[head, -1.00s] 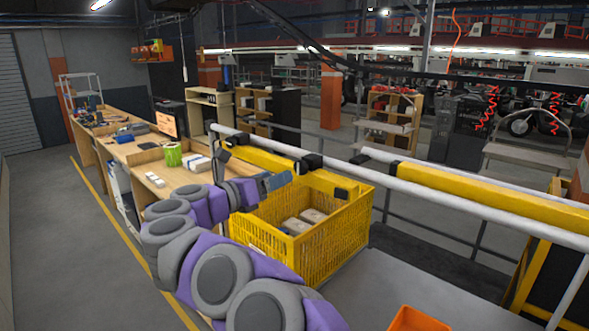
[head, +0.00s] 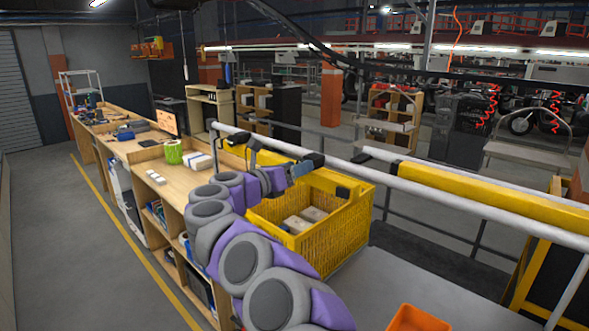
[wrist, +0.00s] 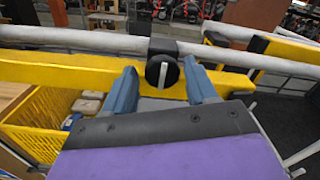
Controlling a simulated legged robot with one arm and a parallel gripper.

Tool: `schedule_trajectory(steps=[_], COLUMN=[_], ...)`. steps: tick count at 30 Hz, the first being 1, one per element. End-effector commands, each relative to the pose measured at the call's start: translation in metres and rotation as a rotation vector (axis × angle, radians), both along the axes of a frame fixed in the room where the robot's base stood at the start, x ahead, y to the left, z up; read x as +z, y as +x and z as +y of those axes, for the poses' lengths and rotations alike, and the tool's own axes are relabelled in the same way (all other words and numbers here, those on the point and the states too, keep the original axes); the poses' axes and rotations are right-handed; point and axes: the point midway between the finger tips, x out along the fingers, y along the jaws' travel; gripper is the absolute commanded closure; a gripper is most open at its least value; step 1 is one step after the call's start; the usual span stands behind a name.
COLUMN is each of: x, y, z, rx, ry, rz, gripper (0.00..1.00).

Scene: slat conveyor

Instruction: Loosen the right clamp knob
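The clamp (head: 313,159) is a black block on the white rail in the head view. In the wrist view its round black knob (wrist: 175,71) faces me, with a white, nearly upright bar across it. My gripper (head: 303,169) is at the clamp, its blue fingers spread. In the wrist view my gripper (wrist: 160,68) has one finger on each side of the knob, with a gap showing on both sides. The knob is hidden behind the fingers in the head view.
The white rail (head: 450,204) and a yellow beam (head: 490,194) run across in front. A yellow crate (head: 335,246) holding boxes stands below the gripper. An orange bin (head: 418,319) is at the lower right. A wooden workbench (head: 150,176) runs along the left.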

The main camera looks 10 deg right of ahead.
Motion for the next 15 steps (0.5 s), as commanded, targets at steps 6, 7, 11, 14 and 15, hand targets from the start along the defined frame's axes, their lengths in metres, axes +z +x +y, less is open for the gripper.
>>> schedule_trajectory(steps=[6,7,11,14,15], x=[0.0000,-0.0002,-0.0005,-0.0007,-0.0007], y=[0.0001,0.0002,0.0008,0.0012,0.0013], z=[0.0004,0.0005,0.0007,0.0007,0.0007], rx=[0.001,0.001,0.001,0.002,0.002], ry=[0.000,0.000,0.000,0.000,0.000], rz=[0.000,0.000,0.001,0.001,0.001], gripper=[0.64,0.67,0.80,0.88,0.88])
